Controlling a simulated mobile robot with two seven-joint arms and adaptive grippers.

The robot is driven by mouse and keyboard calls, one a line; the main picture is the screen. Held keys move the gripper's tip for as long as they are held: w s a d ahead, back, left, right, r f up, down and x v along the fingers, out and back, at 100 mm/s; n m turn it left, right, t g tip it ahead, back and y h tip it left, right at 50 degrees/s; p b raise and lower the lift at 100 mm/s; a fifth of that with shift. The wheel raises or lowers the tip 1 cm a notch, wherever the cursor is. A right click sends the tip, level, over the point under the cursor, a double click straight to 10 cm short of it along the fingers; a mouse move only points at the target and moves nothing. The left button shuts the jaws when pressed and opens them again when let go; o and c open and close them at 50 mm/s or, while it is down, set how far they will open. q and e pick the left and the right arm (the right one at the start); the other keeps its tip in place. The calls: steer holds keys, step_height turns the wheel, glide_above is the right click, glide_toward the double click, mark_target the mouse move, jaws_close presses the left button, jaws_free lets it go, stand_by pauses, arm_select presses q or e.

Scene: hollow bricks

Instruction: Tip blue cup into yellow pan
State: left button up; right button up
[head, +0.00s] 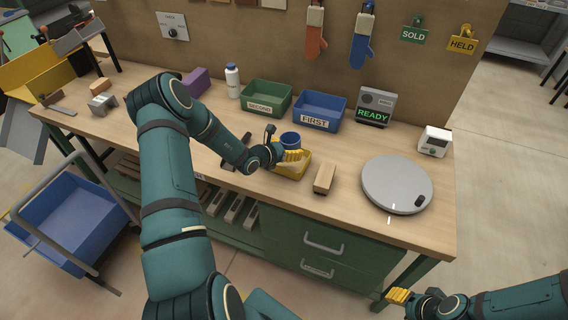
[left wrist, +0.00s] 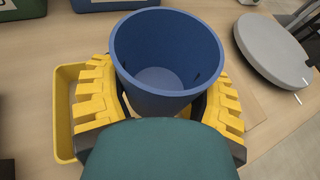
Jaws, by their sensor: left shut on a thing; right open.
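The blue cup (head: 290,138) is upright in the head view, above or just over the yellow pan (head: 296,173). My left gripper (head: 290,154) is shut on the cup, with its yellow fingers around the cup's sides. In the left wrist view the blue cup (left wrist: 166,60) has its open top facing the camera, and no contents show inside. The yellow pan (left wrist: 64,115) shows to the left of and beneath the fingers; much of it is hidden by the gripper and cup. My right gripper (head: 398,295) is open and empty, off the table's front right.
A wooden block (head: 324,179) lies right of the pan. A grey round disc (head: 397,184) is further right. Behind stand a green bin (head: 265,108), a blue bin (head: 320,124) and a grey READY box (head: 376,106). A white bottle (head: 233,80) stands back left.

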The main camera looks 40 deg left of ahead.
mark_target(283, 143)
arm_select(q)
steer(key=shift+a, duration=0.1)
steer(key=shift+r, duration=0.1)
stand_by(0.3)
steer(key=shift+r+p, duration=0.95)
steer(key=shift+r, duration=0.45)
steer(key=shift+r+p, duration=0.45)
steer(key=shift+r, duration=0.55)
